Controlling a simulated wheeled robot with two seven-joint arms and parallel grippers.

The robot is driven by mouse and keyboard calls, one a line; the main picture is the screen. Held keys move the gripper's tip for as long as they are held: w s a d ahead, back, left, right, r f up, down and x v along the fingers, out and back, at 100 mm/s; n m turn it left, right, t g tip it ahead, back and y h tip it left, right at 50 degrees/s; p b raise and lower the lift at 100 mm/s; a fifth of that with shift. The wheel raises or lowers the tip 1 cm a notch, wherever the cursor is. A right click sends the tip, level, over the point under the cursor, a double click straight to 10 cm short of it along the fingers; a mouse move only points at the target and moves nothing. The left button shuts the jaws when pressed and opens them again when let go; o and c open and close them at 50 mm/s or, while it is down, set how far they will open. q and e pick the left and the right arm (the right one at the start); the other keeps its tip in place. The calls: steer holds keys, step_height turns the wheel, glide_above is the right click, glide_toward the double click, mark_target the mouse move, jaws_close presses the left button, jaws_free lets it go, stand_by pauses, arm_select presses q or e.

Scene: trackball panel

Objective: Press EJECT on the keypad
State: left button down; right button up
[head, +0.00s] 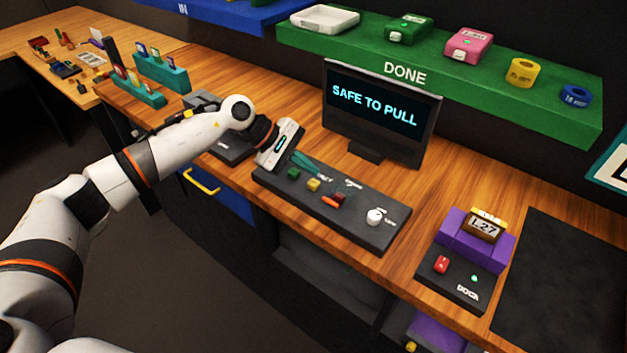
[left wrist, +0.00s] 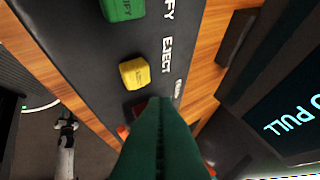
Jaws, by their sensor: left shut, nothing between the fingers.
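The dark keypad (head: 282,186) lies along the front of the wooden bench. It carries a green button (head: 293,173), a yellow button (head: 313,184), a red button (head: 338,198) and a white knob (head: 375,217). In the left wrist view the label EJECT (left wrist: 167,55) stands beside the yellow button (left wrist: 135,72); the green button (left wrist: 122,8) is further up. My left gripper (head: 324,170) is shut and empty, with teal fingers over the keypad's back side. In the left wrist view its fingertips (left wrist: 160,106) partly cover the red button. Contact with the panel cannot be told. My right gripper is not in view.
A monitor (head: 378,112) reading SAFE TO PULL stands behind the keypad. Right of it is a dock (head: 459,285) with a cartridge labelled L27 (head: 487,226). A green DONE shelf (head: 450,78) overhangs the back. A black mat (head: 565,285) lies at the right.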

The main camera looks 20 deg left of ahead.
mark_target(308, 182)
arm_select(q)
steer(key=shift+r+p, duration=0.45)
steer(key=shift+r, duration=1.5)
